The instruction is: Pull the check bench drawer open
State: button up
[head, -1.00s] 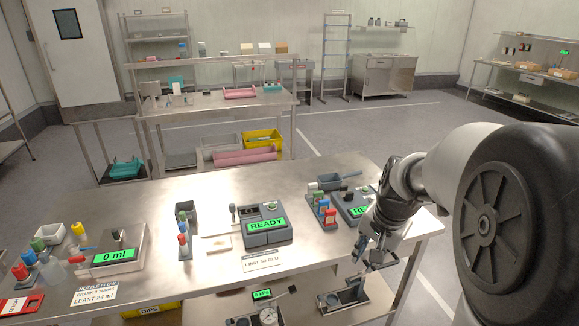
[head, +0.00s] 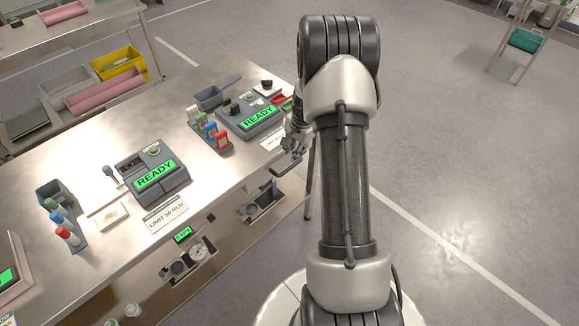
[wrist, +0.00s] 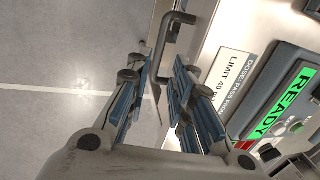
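The check bench (head: 100,115) is a long steel table, with its front edge running diagonally in the head view. A dark bar handle (wrist: 176,32) shows in the wrist view on the bench's front face, just beyond and between my fingertips. My gripper (wrist: 160,72) is open, with blue-grey pads on both sides and a clear gap between them. I cannot tell whether a finger touches the handle. In the head view my gripper (head: 290,158) is at the bench's front edge near its right end, small and partly hidden by my arm. The drawer's outline is not clear.
Devices with green READY screens (head: 157,175) (wrist: 286,103) stand on the bench. A rack of coloured bottles (head: 210,132) is near the right one. A gauge (head: 198,249) sits on a lower shelf. The floor (head: 460,150) right of the bench is clear.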

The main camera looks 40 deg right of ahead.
aim_at(289, 168)
jog(key=f, duration=0.3)
jog(key=w+f+b, duration=0.1)
jog(key=f, duration=0.2)
jog(key=w+f+b, duration=0.1)
jog(key=f, duration=0.2)
jog(key=shift+a+f, duration=0.1)
jog(key=shift+f, duration=0.3)
grip_shut()
